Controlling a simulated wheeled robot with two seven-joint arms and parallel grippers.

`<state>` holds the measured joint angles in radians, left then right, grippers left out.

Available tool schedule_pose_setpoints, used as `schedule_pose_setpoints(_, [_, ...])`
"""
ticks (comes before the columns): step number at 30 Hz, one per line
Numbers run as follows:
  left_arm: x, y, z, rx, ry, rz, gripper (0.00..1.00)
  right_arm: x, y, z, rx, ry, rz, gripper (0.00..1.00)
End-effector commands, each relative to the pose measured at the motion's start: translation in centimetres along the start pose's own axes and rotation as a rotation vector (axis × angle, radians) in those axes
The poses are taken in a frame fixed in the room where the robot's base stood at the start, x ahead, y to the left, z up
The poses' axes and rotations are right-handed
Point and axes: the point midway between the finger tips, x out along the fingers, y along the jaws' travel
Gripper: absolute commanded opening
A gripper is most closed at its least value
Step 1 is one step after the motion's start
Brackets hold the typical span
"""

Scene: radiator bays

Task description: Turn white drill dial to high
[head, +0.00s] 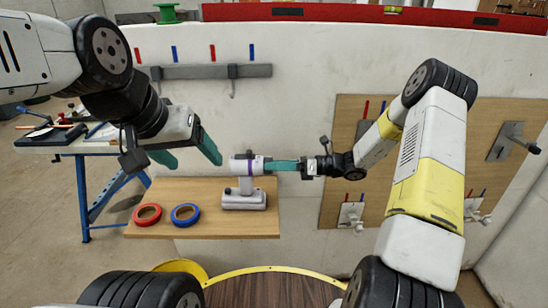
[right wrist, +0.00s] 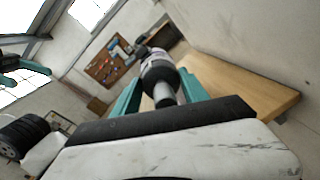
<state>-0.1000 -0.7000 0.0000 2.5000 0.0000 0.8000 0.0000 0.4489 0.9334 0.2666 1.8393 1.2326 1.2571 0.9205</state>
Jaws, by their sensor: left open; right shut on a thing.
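The white drill (head: 245,187) stands upright on a wooden shelf (head: 265,222), with a purple band near the middle of its body. My right gripper (head: 272,165) is at the drill's right end, its teal fingers shut on it. In the right wrist view the drill (right wrist: 160,72) lies between the two teal fingers, with its narrow end towards the gripper. The dial's marks are too small to read. My left gripper (head: 190,150) is open and empty, above and to the left of the drill.
A red tape roll (head: 147,215) and a blue tape roll (head: 185,215) lie on the shelf left of the drill. A grey hook rail (head: 205,72) is on the wall above. A blue-legged workbench (head: 85,150) stands at left.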

Motion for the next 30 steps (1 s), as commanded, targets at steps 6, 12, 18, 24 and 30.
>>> schedule_pose_setpoints(6, [0.0,0.0,0.0,0.0,0.0,0.0,0.73,-0.03,-0.11,0.08,0.188,0.018,0.0,0.11])
schedule_pose_setpoints(12, [0.0,0.0,0.0,0.0,0.0,0.0,0.73,-0.01,-0.14,0.11,0.333,0.029,0.001,0.11])
schedule_pose_setpoints(18, [0.0,0.0,0.0,0.0,0.0,0.0,0.73,-0.05,-0.2,0.09,0.43,0.037,0.001,0.11])
schedule_pose_setpoints(24, [0.0,0.0,0.0,0.0,0.0,0.0,0.73,-0.07,-0.22,0.08,0.481,0.041,0.001,0.11])
schedule_pose_setpoints(30, [0.0,0.0,0.0,0.0,0.0,0.0,0.73,-0.07,-0.23,0.08,0.497,0.042,0.001,0.11])
